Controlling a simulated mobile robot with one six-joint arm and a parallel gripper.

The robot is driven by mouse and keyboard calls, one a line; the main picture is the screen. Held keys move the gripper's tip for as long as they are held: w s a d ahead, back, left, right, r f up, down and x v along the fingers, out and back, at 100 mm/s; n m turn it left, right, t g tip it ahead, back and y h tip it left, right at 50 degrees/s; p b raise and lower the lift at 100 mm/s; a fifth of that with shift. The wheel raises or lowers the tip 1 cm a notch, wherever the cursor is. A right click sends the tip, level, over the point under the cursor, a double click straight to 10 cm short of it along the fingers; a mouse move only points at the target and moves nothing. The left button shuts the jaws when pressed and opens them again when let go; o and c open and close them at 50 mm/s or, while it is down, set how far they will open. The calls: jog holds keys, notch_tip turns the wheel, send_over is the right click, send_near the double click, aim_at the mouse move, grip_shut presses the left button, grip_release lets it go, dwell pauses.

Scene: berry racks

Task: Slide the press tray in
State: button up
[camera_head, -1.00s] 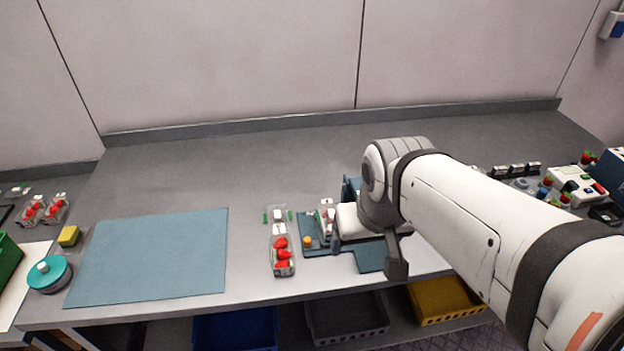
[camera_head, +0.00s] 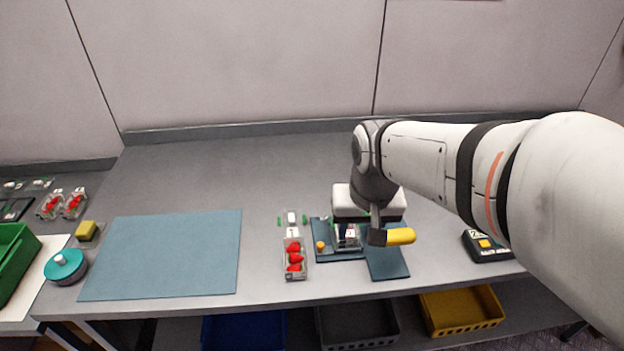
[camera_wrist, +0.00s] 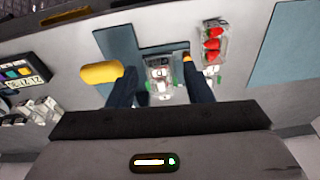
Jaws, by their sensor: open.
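The blue press base (camera_head: 388,264) lies flat near the front of the table, with a flat plate extending to its right; it also shows in the wrist view (camera_wrist: 122,45). A small clear tray (camera_head: 347,238) with a grey-white insert sits on the base; it also shows in the wrist view (camera_wrist: 160,88). A yellow handle (camera_head: 400,236) projects to the right of it. My gripper (camera_wrist: 160,92) is open, its two dark fingers on either side of the tray. I cannot tell whether they touch it. My wrist hides the press's upper part in the head view.
A clear punnet of strawberries (camera_head: 294,262) stands close left of the press. A blue mat (camera_head: 165,256) lies further left. A black display unit (camera_head: 487,246) is on the right. Bins (camera_head: 357,326) sit below the front edge. The back of the table is clear.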

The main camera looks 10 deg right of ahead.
aim_at(320, 244)
jog(key=w+a+f, duration=0.1)
jog(key=w+f, duration=0.2)
jog(key=w+a+f+m+g, duration=0.1)
jog(key=w+a+f, duration=0.1)
jog(key=w+f, duration=0.1)
jog(key=w+a+f+g, duration=0.1)
jog(key=w+a+f, duration=0.1)
jog(key=w, duration=0.3)
jog(key=shift+a+f+m, duration=0.25)
jog(key=shift+f+m, duration=0.15)
jog(key=shift+f, duration=0.15)
jog(key=c, duration=0.4)
jog(key=shift+o, duration=0.2)
notch_tip(320, 244, down, 8)
jog(key=shift+r, duration=0.1)
grip_shut()
